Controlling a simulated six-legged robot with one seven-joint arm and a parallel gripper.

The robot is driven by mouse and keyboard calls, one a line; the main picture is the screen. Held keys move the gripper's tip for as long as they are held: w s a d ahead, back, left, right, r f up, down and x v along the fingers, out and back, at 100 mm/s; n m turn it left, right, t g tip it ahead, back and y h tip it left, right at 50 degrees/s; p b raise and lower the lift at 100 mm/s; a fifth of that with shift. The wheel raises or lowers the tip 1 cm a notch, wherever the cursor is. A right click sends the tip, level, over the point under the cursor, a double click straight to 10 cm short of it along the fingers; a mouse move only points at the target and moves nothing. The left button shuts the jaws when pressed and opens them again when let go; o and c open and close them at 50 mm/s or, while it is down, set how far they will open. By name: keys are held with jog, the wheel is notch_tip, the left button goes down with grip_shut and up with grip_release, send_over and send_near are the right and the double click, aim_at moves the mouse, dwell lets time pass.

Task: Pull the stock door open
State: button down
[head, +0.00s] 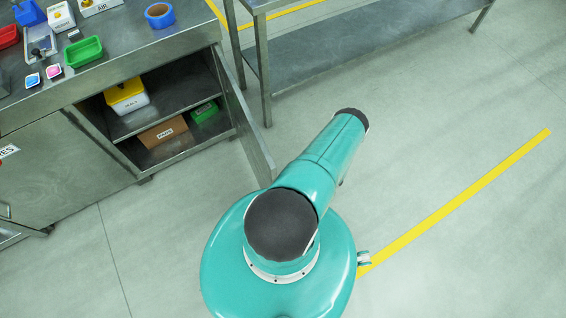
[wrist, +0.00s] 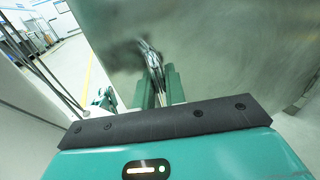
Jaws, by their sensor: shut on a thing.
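The stock door (head: 246,122) stands swung out from the cabinet in the head view, seen almost edge-on, with the shelves behind it exposed. In the wrist view the door's metal face (wrist: 235,50) fills much of the picture. My gripper (wrist: 158,88) is shut on the door's upright bar handle (wrist: 151,62), with one teal finger on each side. In the head view my arm hides the gripper and handle.
Inside the cabinet are a yellow-and-white box (head: 127,97), a cardboard box (head: 162,132) and a green bin (head: 204,112). A metal table (head: 340,60) stands behind the door. Open floor with a yellow line (head: 460,200) lies to the right.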

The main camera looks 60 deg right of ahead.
jog(key=c, duration=1.5)
grip_release()
jog(key=shift+c, duration=0.2)
jog(key=v, duration=1.3)
jog(key=shift+s+d, duration=0.2)
jog(key=shift+s, duration=0.1)
